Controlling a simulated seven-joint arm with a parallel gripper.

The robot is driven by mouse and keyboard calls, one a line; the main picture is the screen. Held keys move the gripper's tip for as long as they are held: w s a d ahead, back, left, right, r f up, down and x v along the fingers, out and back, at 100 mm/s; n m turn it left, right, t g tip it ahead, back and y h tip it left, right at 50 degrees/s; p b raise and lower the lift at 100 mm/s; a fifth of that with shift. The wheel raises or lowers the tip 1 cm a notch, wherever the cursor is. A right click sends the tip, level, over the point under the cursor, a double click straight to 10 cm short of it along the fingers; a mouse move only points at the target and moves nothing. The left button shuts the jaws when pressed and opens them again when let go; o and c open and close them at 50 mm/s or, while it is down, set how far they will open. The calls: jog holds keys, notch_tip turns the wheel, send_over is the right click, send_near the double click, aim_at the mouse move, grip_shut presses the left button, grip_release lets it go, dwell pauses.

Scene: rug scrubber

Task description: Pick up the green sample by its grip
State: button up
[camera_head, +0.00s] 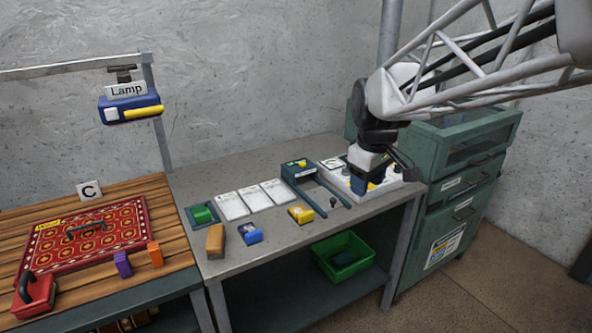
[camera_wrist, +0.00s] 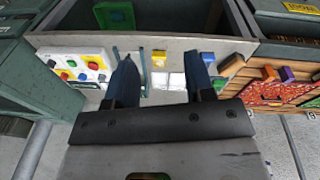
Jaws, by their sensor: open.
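The green sample (camera_head: 203,214) is a small green block in a dark, shallow tray (camera_head: 193,227) at the left end of the grey bench. Its grip cannot be made out at this size. In the wrist view a small green block (camera_wrist: 220,83) shows just right of the right finger. My gripper (camera_head: 361,188) is far to the right of it, low over the white button panel at the bench's right end. In the wrist view my gripper (camera_wrist: 162,62) has its two dark fingers wide apart with nothing between them.
A brown block (camera_head: 215,240), a blue block (camera_head: 250,233) and a yellow block (camera_head: 300,214) line the bench's front. White cards (camera_head: 232,206) lie right of the tray. A green frame (camera_head: 300,172) stands between cards and panel. A patterned rug (camera_head: 85,240) lies far left.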

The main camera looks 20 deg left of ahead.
jog(key=w+a+f+n, duration=0.1)
jog(key=w+a+n, duration=0.1)
jog(key=w+a, duration=0.3)
jog(key=w+a+f+n, duration=0.1)
jog(key=w+a+n, duration=0.1)
jog(key=a, duration=0.5)
jog(key=n+g, duration=0.2)
jog(key=n, duration=1)
send_over(203, 213)
jog(key=f, duration=1.2)
jog(key=d+f, duration=0.1)
jog(key=f, duration=0.5)
jog(key=shift+s+a+f, duration=0.1)
jog(key=shift+a+f, duration=0.05)
jog(key=shift+a, duration=0.3)
jog(key=shift+f, duration=0.1)
jog(key=shift+f, duration=1.2)
jog(key=shift+f, duration=0.1)
